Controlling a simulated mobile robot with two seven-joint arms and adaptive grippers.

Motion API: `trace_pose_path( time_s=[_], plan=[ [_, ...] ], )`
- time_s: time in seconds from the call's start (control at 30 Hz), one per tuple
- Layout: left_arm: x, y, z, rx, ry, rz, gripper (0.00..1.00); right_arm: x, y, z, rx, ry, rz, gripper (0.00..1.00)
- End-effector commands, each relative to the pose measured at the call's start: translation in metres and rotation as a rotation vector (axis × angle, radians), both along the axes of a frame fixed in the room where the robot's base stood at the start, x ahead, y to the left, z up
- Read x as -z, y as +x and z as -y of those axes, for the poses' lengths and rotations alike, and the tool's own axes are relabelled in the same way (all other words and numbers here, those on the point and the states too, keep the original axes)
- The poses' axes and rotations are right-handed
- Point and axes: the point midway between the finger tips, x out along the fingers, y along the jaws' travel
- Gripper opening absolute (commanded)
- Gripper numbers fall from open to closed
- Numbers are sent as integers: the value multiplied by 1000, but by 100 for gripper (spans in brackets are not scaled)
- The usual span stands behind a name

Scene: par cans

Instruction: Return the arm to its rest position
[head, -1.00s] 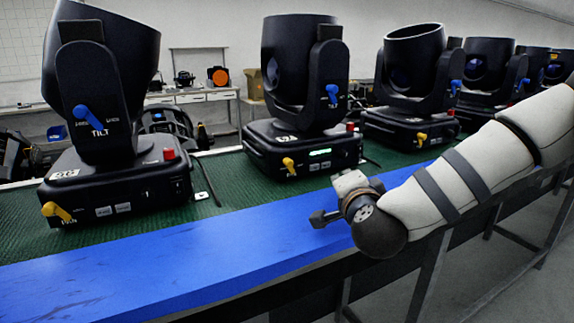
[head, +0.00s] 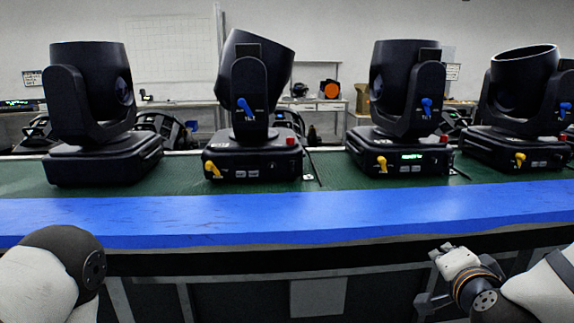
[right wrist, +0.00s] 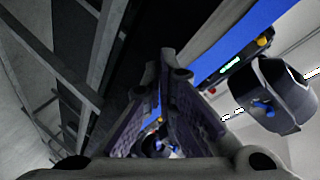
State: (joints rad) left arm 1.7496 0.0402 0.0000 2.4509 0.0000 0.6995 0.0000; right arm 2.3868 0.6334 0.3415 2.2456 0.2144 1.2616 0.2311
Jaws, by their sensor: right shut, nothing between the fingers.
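My right arm (head: 540,293) is low at the right of the head view, in front of the bench's blue edge. Its gripper (head: 430,303) points left and is shut and empty. In the right wrist view its dark fingers (right wrist: 165,75) come together with nothing between them. My left arm (head: 50,275) shows as a rounded white and black link at the lower left. The left gripper is out of view.
Black moving-head lights (head: 250,110) stand in a row on the green bench top (head: 330,172), with blue and yellow levers. The blue front edge (head: 290,215) runs across above the arms. Bench legs and frame bars (right wrist: 85,75) are close to the right gripper.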

Motion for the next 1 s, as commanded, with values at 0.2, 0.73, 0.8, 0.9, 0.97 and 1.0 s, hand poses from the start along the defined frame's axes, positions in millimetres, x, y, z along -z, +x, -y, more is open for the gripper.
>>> trace_pose_path(
  time_s=[0.2, 0.73, 0.8, 0.9, 0.97, 1.0],
  plan=[
    [1, 1, 0, 0, 0, 1, 100, 126, -69, -49, -281, -143, -375, 0],
    [0, 0, 0, 0, 0, 1, 100, 284, -392, -70, -1039, -338, -1327, 0],
    [0, 0, 0, 0, 0, 1, 100, 284, -396, -69, -1050, -338, -1341, 0],
    [0, 0, 0, 0, 0, 1, 100, 284, -396, -69, -1050, -337, -1339, 0],
    [0, 0, 0, 0, 0, 1, 100, 284, -396, -69, -1048, -337, -1338, 0],
    [0, 0, 0, 0, 0, 1, 100, 284, -395, -70, -1048, -337, -1338, 0]
  ],
)
